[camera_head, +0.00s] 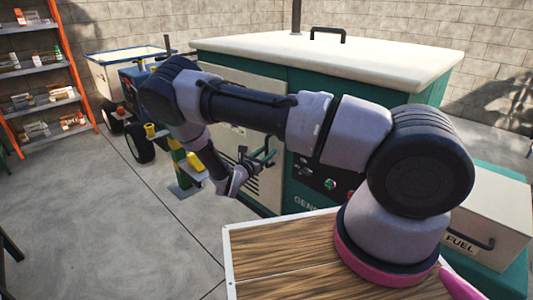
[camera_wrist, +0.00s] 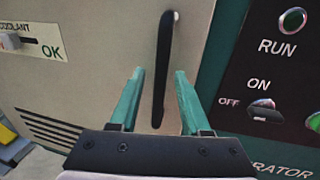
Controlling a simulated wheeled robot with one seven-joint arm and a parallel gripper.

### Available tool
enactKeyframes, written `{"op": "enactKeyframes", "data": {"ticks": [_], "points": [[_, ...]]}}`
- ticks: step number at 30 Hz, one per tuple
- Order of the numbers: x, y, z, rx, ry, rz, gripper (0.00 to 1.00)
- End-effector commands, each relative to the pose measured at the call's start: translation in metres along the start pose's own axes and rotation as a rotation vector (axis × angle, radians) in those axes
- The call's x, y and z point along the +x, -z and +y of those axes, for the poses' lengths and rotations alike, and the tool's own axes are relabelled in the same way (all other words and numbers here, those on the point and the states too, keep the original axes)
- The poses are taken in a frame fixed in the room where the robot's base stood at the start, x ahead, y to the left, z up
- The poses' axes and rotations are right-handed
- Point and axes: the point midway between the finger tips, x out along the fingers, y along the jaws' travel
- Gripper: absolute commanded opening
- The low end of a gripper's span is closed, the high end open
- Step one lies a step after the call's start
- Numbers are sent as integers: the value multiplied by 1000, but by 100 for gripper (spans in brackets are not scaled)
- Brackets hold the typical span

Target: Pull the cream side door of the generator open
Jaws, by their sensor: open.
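The generator (camera_head: 380,52) is a large teal box with a cream top. Its cream side door (camera_wrist: 95,70) fills most of the wrist view, and it looks closed, flush beside the teal control panel. A long black bar handle (camera_wrist: 165,65) stands upright near the door's right edge. My gripper (camera_wrist: 158,82) is open, one teal finger on each side of the handle in the picture. I cannot tell whether either finger touches it. In the head view my gripper (camera_head: 264,152) is in front of the door, and my arm hides much of the door and the handle.
The control panel (camera_wrist: 270,95), with switches and a green RUN light, is close to the right finger. A coolant gauge (camera_wrist: 30,42) and vent slots are at left. A wheeled cart (camera_head: 130,90) and orange shelves (camera_head: 75,60) stand farther left. The concrete floor (camera_head: 110,220) is clear.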

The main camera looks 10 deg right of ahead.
Motion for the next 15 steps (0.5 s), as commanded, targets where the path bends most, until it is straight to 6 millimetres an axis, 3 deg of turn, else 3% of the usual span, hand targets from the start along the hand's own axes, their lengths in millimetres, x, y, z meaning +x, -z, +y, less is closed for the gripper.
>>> {"op": "enactKeyframes", "data": {"ticks": [8,9,12,15], "points": [[2,0,0,0,-1,0,47],[2,0,0,1,-1,0,40],[2,0,0,1,0,0,1],[2,0,0,1,0,0,0]]}}
